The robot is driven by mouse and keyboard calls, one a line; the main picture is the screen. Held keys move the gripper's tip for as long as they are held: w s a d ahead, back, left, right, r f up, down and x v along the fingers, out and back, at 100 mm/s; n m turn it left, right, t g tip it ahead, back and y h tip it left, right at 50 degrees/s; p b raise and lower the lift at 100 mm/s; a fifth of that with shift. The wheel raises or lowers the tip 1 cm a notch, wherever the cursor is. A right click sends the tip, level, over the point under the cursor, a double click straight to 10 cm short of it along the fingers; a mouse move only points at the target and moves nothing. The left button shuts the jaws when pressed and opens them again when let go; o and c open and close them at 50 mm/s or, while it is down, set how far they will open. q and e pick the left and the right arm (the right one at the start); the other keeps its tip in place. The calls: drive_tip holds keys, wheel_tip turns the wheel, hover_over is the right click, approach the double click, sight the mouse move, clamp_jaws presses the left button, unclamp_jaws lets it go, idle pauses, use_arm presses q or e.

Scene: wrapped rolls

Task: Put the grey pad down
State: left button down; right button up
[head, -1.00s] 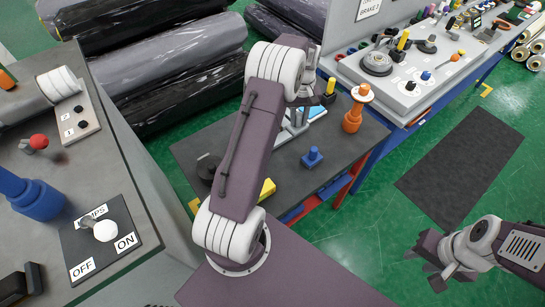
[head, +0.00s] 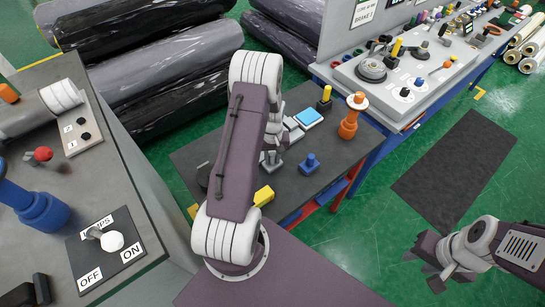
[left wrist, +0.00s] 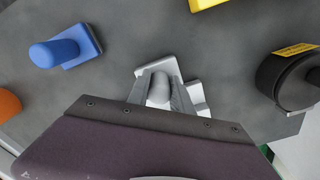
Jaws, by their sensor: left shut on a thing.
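My left gripper (left wrist: 160,98) is shut on the grey pad by its rounded grey handle. The pad's flat pale base (left wrist: 158,68) shows beyond the fingers in the left wrist view. In the head view the pad (head: 273,167) shows just right of my left arm, over the dark table (head: 330,140), and the arm hides most of that gripper. I cannot tell whether the pad touches the table. A blue pad with a handle (head: 310,163) stands close to its right, apart from it. My right gripper (head: 426,270) is open and empty above the floor at the right.
A yellow block (head: 264,195), an orange spool-shaped thing (head: 348,118), a blue-topped grey block (head: 308,117) and a black-and-yellow piece (head: 324,100) stand on the table. A dark round thing with a yellow label (left wrist: 285,75) is near the gripper. Some table surface around the pad is bare.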

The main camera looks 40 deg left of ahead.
use_arm(q)
drive_tip(key=shift+f, duration=0.1)
drive_tip(key=c, duration=1.1)
unclamp_jaws()
drive_tip(key=shift+c, duration=0.2)
